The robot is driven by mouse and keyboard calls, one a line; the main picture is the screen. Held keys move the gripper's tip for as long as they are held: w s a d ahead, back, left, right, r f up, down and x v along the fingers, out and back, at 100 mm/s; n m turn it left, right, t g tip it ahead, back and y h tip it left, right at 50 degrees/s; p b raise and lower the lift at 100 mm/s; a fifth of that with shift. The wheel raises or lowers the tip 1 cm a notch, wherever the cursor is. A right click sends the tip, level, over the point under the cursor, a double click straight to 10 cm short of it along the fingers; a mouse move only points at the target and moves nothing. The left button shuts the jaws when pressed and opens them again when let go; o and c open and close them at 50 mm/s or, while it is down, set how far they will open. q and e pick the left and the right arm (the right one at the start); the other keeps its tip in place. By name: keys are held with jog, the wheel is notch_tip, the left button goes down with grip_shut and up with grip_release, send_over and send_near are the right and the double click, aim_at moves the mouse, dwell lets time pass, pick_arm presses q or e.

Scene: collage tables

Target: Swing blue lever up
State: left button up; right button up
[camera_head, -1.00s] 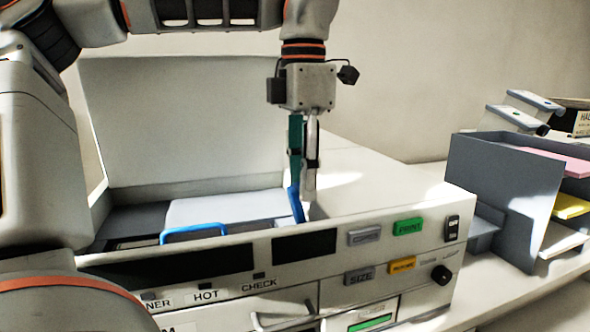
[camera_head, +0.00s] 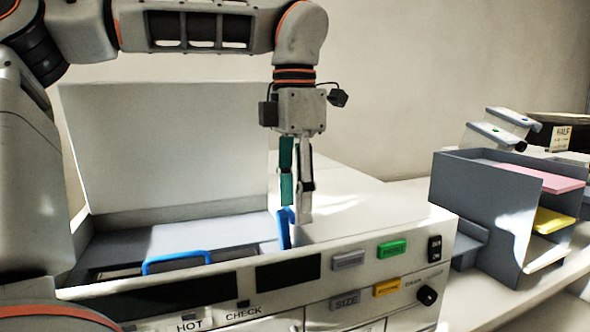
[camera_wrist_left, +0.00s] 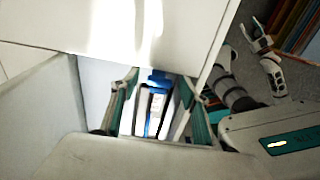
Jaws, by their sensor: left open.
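The blue lever (camera_head: 284,230) stands at the right end of the open bay in the top of the white machine. It leans only slightly from upright. My left gripper (camera_head: 296,212) points down with its fingers apart, its tips by the upper end of the lever. In the left wrist view a blue part (camera_wrist_left: 156,78) shows between the two open fingers (camera_wrist_left: 158,90). I cannot tell whether a finger touches the lever.
A raised white lid (camera_head: 165,150) stands behind the bay. A blue loop handle (camera_head: 176,258) lies in the bay, left of the lever. The front panel has a green button (camera_head: 391,249) and a yellow button (camera_head: 387,288). A grey paper sorter (camera_head: 475,205) stands to the right.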

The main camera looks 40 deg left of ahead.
pick_arm(q)
notch_tip(320, 180, up, 11)
jog(key=shift+r, duration=0.2)
jog(key=shift+d+f, duration=0.1)
dwell(0.7)
